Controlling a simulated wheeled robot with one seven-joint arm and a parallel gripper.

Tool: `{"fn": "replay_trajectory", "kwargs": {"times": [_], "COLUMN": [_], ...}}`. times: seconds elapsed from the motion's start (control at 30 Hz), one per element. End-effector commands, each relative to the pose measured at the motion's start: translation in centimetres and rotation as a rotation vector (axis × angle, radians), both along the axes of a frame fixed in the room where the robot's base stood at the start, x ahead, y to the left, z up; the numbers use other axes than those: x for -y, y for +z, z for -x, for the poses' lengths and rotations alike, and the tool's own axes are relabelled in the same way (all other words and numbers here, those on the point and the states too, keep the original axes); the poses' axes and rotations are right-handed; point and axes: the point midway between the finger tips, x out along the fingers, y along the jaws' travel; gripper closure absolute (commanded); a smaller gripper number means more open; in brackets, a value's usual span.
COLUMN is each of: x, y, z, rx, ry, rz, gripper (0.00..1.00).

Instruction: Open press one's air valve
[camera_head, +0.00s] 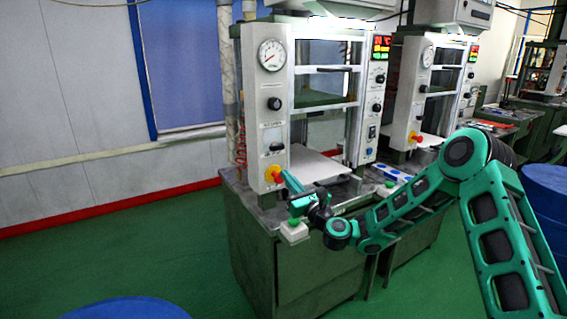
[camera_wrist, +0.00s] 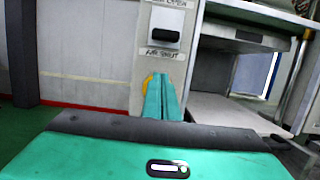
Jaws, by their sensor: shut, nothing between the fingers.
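The near press (camera_head: 300,110) stands on a green cabinet, and I take it as press one. Its air valve (camera_head: 276,146) is a black handle on a pale plate on the left column, below a round black knob. In the wrist view the air valve (camera_wrist: 165,36) lies between an upper "AIR OPEN" label and a lower "AIR SHUT" label. My gripper (camera_head: 284,173) is shut and empty, below the valve, in front of the red and yellow button. In the wrist view my gripper's fingers (camera_wrist: 166,98) point at the column below the lower label. Contact with the button cannot be told.
The red button (camera_head: 275,172) with a yellow base is partly hidden by my fingers. A small box with a green button (camera_head: 294,225) sits at the cabinet's front corner. A second press (camera_head: 425,90) stands to the right. The green floor at left is mostly clear.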

Motion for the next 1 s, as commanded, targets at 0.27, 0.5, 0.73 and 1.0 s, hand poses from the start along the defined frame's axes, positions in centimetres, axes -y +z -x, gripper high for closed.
{"fn": "replay_trajectory", "kwargs": {"times": [0.27,0.5,0.73,1.0], "x": [-2.5,-2.3,-2.3,-2.3], "y": [1.3,4.1,5.0,5.0], "z": [-3.7,-3.5,-3.5,-3.5], "rx": [0.004,0.002,0.001,0.000], "ry": [-0.002,-0.001,0.000,0.000], "rz": [0.001,0.002,0.001,0.000], "gripper": [1.00,1.00,1.00,1.00]}}
